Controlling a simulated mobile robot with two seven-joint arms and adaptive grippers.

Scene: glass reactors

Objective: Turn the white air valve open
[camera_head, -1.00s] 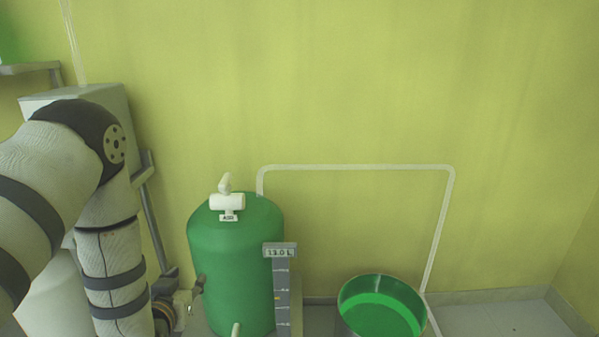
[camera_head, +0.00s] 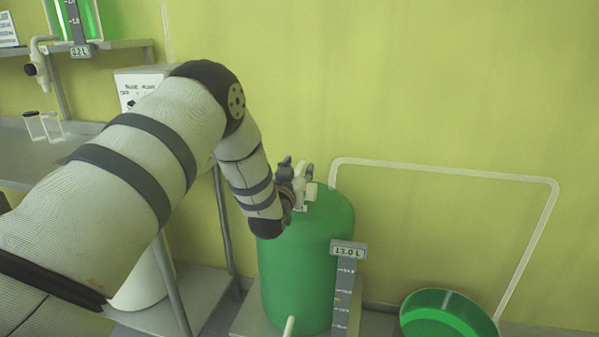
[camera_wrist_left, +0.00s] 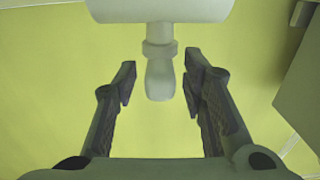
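The white air valve (camera_head: 310,192) sits on top of the green tank (camera_head: 305,265), partly hidden by my left gripper. My left gripper (camera_head: 293,168) is at the tank's top, right at the valve. In the left wrist view, the valve's white handle (camera_wrist_left: 159,80) hangs down from its white body (camera_wrist_left: 160,10) and lies between the two dark fingers of my left gripper (camera_wrist_left: 160,77). The fingers are open, with a visible gap on each side of the handle. My right gripper is in neither view.
A white pipe (camera_head: 450,172) runs from the tank along the wall and down to the right. A green-filled round vessel (camera_head: 447,316) stands low at the right. A grey bench (camera_head: 50,160) and shelf are at the left. The wall above the tank is clear.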

